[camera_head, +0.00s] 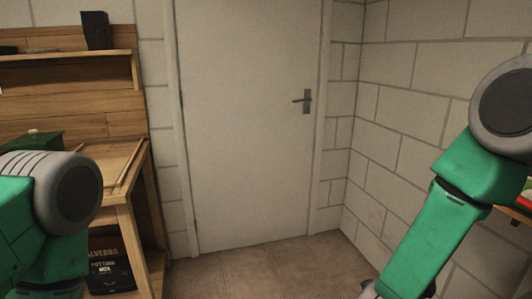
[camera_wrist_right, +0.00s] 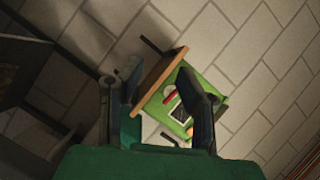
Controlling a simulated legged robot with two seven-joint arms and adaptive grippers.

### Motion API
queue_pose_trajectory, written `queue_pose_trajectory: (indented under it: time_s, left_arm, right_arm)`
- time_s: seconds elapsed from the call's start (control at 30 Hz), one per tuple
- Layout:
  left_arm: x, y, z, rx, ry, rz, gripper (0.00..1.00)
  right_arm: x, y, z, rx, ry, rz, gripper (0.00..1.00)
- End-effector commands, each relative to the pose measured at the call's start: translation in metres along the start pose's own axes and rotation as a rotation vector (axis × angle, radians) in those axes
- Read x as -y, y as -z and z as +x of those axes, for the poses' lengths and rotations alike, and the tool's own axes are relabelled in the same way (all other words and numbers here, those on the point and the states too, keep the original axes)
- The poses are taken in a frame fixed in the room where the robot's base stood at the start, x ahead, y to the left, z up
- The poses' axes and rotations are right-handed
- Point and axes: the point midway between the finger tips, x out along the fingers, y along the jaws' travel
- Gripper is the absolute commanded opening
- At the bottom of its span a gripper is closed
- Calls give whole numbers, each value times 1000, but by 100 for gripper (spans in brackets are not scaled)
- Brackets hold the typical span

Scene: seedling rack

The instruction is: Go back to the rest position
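My right gripper (camera_wrist_right: 163,82) shows in the right wrist view. Its two dark fingers stand apart with nothing held between them. My right arm comes down along the right side of the head view, and its gripper is outside that view. My left arm shows only in part at the lower left of the head view. My left gripper is not in view.
A wooden bench (camera_head: 122,190) with a shelf (camera_head: 70,72) stands at the left; a dark bag (camera_head: 108,262) sits below. A closed white door (camera_head: 245,120) is ahead. In the right wrist view, a green surface (camera_wrist_right: 213,77) with small items lies beyond my fingers. Middle floor is clear.

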Motion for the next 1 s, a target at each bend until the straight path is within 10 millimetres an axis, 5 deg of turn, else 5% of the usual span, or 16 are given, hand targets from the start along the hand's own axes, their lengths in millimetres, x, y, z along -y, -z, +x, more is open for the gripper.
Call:
queue_pose_trajectory:
  time_s: [0.17,0.3,0.4,0.53,0.73,1.0]
  left_arm:
    - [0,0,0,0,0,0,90]
    - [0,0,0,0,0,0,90]
    - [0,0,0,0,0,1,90]
    - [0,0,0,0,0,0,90]
    - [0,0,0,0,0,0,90]
    - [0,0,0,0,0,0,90]
  right_arm:
    - [-75,-26,-12,289,-65,-378,31]
    - [-162,-35,-48,616,-118,-786,31]
    - [-225,-23,-89,880,-144,-1083,31]
    - [-286,8,-140,1186,-150,-1380,31]
    - [-329,50,-189,1482,-135,-1614,31]
    - [-336,59,-197,1536,-128,-1650,31]
